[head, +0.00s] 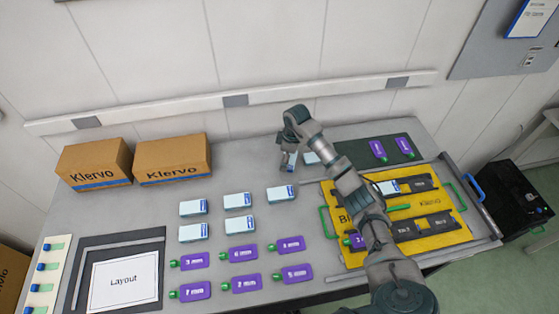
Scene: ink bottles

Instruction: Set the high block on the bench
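Several white cartons with blue labels lie in two rows on the grey bench (150,215), such as one in the back row (238,200) and one in the front row (193,232). I cannot tell which thing is the high block. My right arm reaches over the yellow tray (450,237), and my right gripper (290,161) points down at the back middle of the bench. A white and blue carton shows at its fingers; whether they grip it is unclear. Another carton (311,158) is just to its right, partly hidden by my arm. My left gripper is out of view.
Purple bottles with green caps (239,253) lie in front of the cartons; two more (378,149) lie on a dark mat (350,152). The tray holds dark holders (425,224) and a carton (388,187). Brown Klervo boxes (172,157) and a framed Layout sheet (124,280) are left.

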